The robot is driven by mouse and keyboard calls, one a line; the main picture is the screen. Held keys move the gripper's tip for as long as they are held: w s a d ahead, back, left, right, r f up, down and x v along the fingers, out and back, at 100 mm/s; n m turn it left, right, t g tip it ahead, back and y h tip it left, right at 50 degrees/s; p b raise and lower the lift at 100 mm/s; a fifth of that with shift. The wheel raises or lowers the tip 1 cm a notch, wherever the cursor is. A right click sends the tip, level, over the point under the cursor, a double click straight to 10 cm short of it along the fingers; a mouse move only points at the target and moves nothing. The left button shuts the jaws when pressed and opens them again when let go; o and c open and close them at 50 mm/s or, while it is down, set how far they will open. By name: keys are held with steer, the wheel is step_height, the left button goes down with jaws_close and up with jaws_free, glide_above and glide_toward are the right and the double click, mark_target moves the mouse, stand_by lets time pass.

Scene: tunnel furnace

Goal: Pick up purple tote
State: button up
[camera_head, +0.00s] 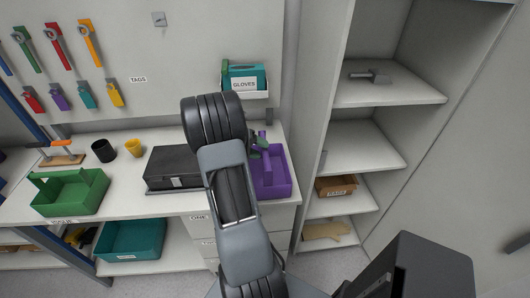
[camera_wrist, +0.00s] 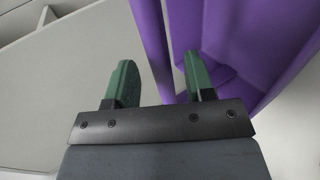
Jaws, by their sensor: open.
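The purple tote (camera_head: 275,180) stands at the right end of the white workbench, partly hidden behind my arm. In the wrist view the purple tote (camera_wrist: 235,35) fills the upper right. One narrow purple part, which looks like its handle, rises between the lines of my two fingers. My gripper (camera_wrist: 160,82) has green fingertips spread apart, with nothing held between them. The right finger overlaps the tote in the picture; I cannot tell whether it touches. In the head view my gripper (camera_head: 259,146) is at the tote's upper left, mostly hidden by my wrist.
A black case (camera_head: 172,168) is left of my arm. A teal tote (camera_head: 130,240) is on the lower shelf. A gloves box (camera_head: 244,78) hangs above. A shelf cabinet (camera_head: 312,150) stands close on the right.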

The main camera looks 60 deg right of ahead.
steer(key=shift+b+x, duration=0.6)
steer(key=shift+x, duration=0.7)
jaws_close()
stand_by(0.3)
steer(key=shift+r+p, duration=0.7)
steer(key=shift+r, duration=0.6)
